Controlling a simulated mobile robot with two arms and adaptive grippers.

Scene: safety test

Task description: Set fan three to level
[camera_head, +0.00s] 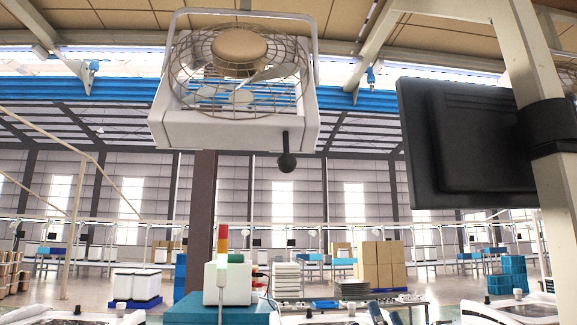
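One fan (240,65) hangs overhead at the upper middle of the head view. It has a white box housing, a round wire guard, a tan hub and a white bracket over the top. A black ball-ended knob (287,162) hangs on a short dark stem under the right part of the housing. I see no number on the fan, so I cannot tell whether it is fan three. I cannot read its level setting. Neither of my grippers shows in this view.
A black monitor (466,145) on a beige post (545,120) fills the upper right. A signal lamp (222,245) stands by a white box on a blue stand below the fan. Cartons (382,265) and blue crates (515,272) stand farther back. The air around the knob looks clear.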

